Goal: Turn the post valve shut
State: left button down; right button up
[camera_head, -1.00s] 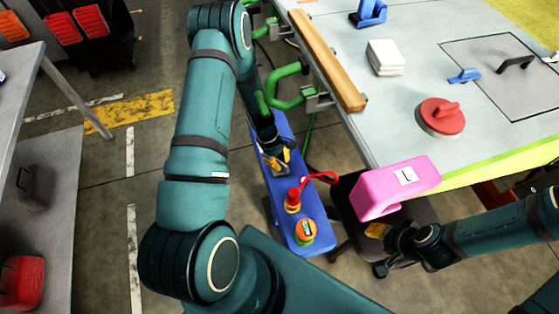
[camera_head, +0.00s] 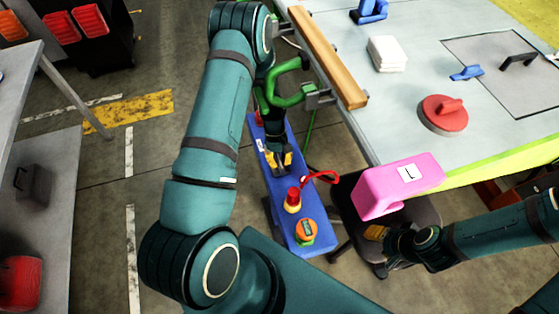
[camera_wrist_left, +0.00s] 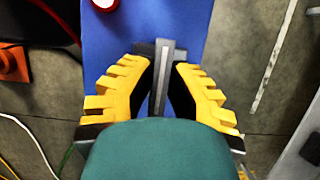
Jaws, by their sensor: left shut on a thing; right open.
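The blue post (camera_head: 272,190) stands beside the table, seen from above. My left gripper (camera_head: 281,160) is low over its upper half. In the left wrist view, the yellow-and-black fingers (camera_wrist_left: 164,85) are shut on a grey bar (camera_wrist_left: 162,72), apparently the post valve's handle, above the blue face. The valve body is hidden under the gripper, and I cannot tell the valve's exact angle. Nearer me on the post are a red-and-yellow knob (camera_head: 292,199) and an orange-and-green dial (camera_head: 305,232). My right gripper (camera_head: 377,231) is open, below a pink block (camera_head: 395,190).
A red curved handle (camera_head: 321,177) juts right of the post. A dark stool (camera_head: 345,215) stands close on that side. Floor left of the post is mostly covered by my left arm.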

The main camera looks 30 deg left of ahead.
pick_arm(q)
jog(key=shift+s, duration=0.1)
jog(key=c, duration=1)
grip_release()
jog(key=shift+o, duration=0.2)
jog(key=v, duration=1.2)
